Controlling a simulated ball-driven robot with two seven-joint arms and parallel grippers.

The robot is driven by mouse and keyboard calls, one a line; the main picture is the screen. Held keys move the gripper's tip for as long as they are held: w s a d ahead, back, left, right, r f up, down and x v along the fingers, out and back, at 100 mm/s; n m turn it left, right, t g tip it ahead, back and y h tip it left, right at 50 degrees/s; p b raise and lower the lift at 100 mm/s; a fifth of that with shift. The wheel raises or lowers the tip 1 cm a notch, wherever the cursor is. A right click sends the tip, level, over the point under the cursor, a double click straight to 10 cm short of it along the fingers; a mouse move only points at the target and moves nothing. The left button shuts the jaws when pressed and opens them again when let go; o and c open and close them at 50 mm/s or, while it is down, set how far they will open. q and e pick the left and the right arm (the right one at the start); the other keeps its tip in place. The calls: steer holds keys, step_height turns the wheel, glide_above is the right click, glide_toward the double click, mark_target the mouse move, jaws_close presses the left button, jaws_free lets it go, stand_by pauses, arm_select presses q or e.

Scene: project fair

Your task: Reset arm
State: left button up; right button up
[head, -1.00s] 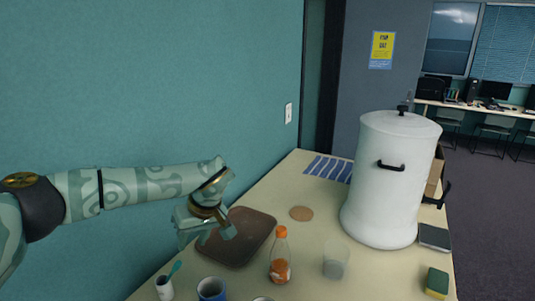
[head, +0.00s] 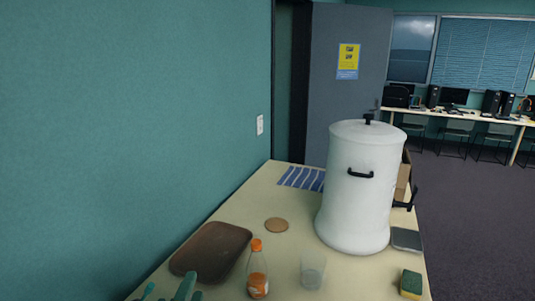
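My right gripper is not in view.
On the table stand an orange-capped bottle (head: 257,270), a clear cup (head: 312,270) and a tall white lidded pot (head: 360,190). A round coaster (head: 276,224), a striped blue cloth (head: 303,178), a sponge (head: 411,284) and a dark flat item (head: 406,239) lie there too. A wall runs along the left.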

arm_select(q)
steer(key=s+a+f+n+g+y, duration=0.5)
steer(key=s+a+f+n+g, duration=0.5)
steer(key=s+a+f, duration=0.55)
steer(key=s+d+f+g+h+b, duration=0.1)
steer(key=s+d+f+g, duration=0.1)
steer(key=f, duration=1)
steer(key=s+d+f+g+h+b, duration=0.1)
steer(key=s+d+f+h+b, duration=0.15)
steer(key=f, duration=1.05)
steer(key=s+f+n+g+b, duration=0.2)
steer(key=s+f+n+g, duration=0.1)
steer(key=s+f, duration=1.8)
steer(key=shift+h+b, duration=0.3)
steer(key=shift+h, duration=0.15)
steer(key=shift+s, duration=0.1)
